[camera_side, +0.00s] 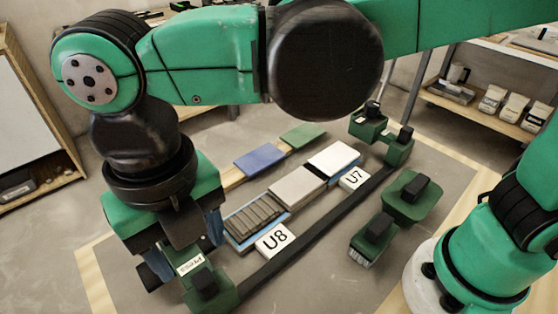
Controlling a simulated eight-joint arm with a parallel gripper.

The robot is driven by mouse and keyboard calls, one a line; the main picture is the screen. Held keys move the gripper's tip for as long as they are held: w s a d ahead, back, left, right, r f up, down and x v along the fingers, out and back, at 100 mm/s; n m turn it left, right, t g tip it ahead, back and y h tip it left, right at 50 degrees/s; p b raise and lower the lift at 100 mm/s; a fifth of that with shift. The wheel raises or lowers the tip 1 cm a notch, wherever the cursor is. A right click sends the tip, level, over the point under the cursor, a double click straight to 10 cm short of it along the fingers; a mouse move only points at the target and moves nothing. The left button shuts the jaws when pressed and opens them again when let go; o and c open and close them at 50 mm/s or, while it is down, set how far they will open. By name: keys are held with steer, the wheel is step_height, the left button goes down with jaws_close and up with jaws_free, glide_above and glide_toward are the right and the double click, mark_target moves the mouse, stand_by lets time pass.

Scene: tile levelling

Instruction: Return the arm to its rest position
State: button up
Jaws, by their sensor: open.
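My arm reaches over the work from the right, and its wrist points down at the left of the side view. My gripper (183,246) is open, low over the left end of the work area. Its fingers are partly hidden by its own body and by a green block with a black knob (206,285) in front. I cannot tell whether it touches that block. No object shows between the jaws. Near it lies a ridged grey tile bed (254,217) on a blue base, with a plate marked U8 (275,238) beside it.
A beige tile (297,187), a white tile (334,158), a U7 plate (353,178), a blue tile (260,161) and a green tile (303,135) lie beyond. A dark rail (315,232) runs in front. Green knobbed tools (412,197) (374,238) stand right of it. Shelves (497,110) stand behind.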

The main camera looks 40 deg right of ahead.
steer(key=w+d+f+m+t, duration=0.1)
steer(key=w+d+m+t, duration=0.1)
steer(key=d+m, duration=1.1)
steer(key=w+d+f+m+t, duration=0.1)
steer(key=d+m+t, duration=0.4)
steer(key=d+m, duration=0.8)
steer(key=w+m, duration=0.1)
steer(key=m, duration=0.8)
steer(key=shift+w+d+m, duration=0.2)
steer(key=shift+w+m, duration=0.15)
steer(key=shift+m, duration=0.05)
